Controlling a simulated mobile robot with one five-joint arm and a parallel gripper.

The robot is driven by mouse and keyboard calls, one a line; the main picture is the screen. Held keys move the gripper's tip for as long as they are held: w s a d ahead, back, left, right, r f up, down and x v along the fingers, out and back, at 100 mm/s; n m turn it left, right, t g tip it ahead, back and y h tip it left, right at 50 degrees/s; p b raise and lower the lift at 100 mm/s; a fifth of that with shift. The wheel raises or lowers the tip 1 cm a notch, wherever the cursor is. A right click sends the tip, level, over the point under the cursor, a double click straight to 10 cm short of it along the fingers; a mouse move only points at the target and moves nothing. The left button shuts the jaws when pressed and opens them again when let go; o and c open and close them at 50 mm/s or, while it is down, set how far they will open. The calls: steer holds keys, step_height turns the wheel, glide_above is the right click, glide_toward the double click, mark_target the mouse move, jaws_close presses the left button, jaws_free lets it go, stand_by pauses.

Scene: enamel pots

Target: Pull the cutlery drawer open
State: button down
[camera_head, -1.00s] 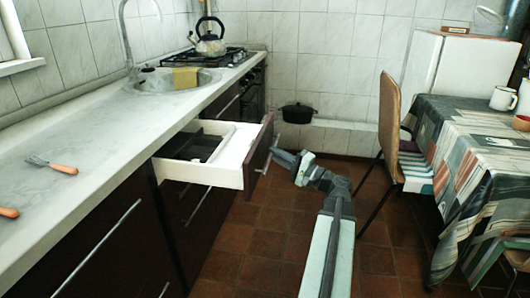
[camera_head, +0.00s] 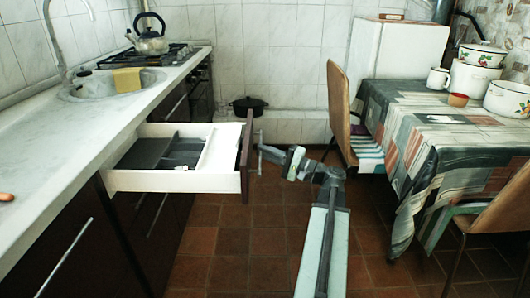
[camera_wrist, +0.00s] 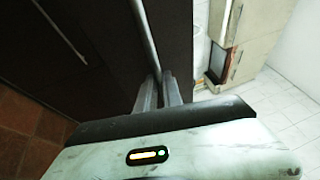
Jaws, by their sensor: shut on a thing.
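The cutlery drawer (camera_head: 172,181) stands far out from the counter, with its white side and inside showing. A grey divided insert (camera_head: 180,153) lies in it. Its dark front panel (camera_head: 247,150) faces right and carries an upright-looking metal bar handle (camera_head: 260,135). My gripper (camera_head: 265,151) is at this handle, to the right of the front panel. In the wrist view, the two fingers of my gripper (camera_wrist: 160,92) are closed around the handle bar (camera_wrist: 146,35). The fingertips are partly hidden behind the bar.
A table with a patterned cloth (camera_head: 440,140) and a chair (camera_head: 340,105) stand at the right. A black pot (camera_head: 248,106) is by the back wall. Tiled floor lies clear between.

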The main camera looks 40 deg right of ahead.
steer(key=c, duration=1.5)
jaws_free()
steer(key=shift+w, duration=0.1)
steer(key=shift+a, duration=0.1)
steer(key=b+v, duration=0.1)
steer(key=v, duration=0.6)
steer(key=shift+s+f, duration=0.1)
steer(key=shift+s, duration=0.25)
